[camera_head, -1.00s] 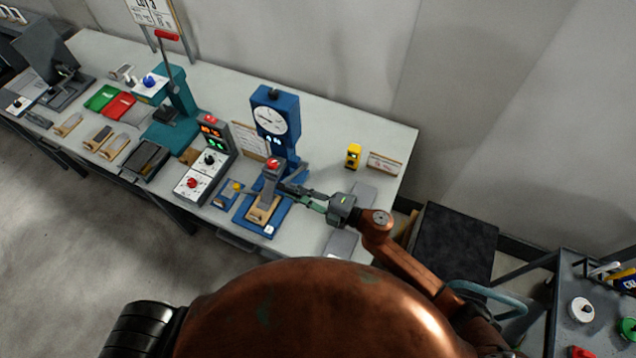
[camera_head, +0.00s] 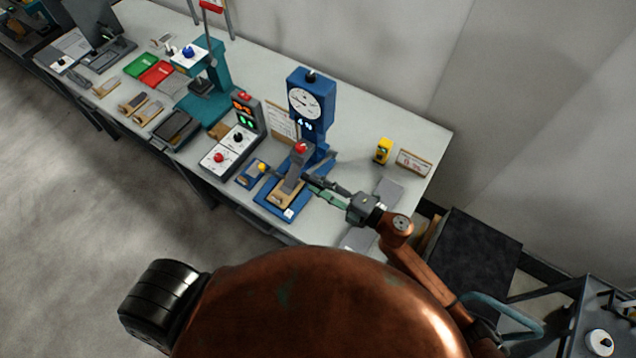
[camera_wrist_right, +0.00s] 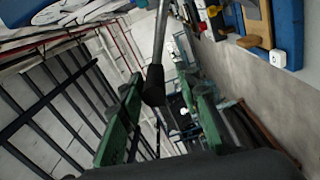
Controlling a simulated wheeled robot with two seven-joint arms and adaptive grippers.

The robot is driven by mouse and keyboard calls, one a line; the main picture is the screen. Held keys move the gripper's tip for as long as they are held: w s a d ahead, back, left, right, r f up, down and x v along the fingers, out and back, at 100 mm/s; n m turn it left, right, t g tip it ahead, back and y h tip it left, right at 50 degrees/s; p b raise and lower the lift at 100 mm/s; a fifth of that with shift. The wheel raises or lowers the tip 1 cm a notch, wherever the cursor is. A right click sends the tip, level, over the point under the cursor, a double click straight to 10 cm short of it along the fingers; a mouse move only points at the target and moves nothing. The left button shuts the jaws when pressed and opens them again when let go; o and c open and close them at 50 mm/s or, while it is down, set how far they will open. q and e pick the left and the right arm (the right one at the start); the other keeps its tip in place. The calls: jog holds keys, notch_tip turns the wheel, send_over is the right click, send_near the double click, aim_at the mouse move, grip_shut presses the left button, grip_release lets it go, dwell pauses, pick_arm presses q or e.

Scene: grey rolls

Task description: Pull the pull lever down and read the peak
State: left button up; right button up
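The blue test stand (camera_head: 311,97) with a round white dial stands on the bench, a small lit display under the dial. A grey block with a red knob (camera_head: 300,147) sits in front of its column. My right gripper (camera_head: 318,190) reaches in from the right beside the stand's base. In the right wrist view, the pull lever (camera_wrist_right: 157,50) is a metal rod with a black grip. Its grip end lies between the two green fingers of my right gripper (camera_wrist_right: 164,95), which are apart, with gaps visible on both sides. My left gripper is not in view.
A control box (camera_head: 232,142) with lit readouts and a teal press (camera_head: 207,92) stand left of the blue stand. A yellow device (camera_head: 383,150) and a small sign (camera_head: 413,162) are on the right. The bench (camera_head: 372,118) is clear behind them.

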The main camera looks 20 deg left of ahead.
jog(key=shift+r, duration=0.1)
jog(key=shift+d, duration=0.15)
jog(key=v, duration=1.2)
dwell(0.3)
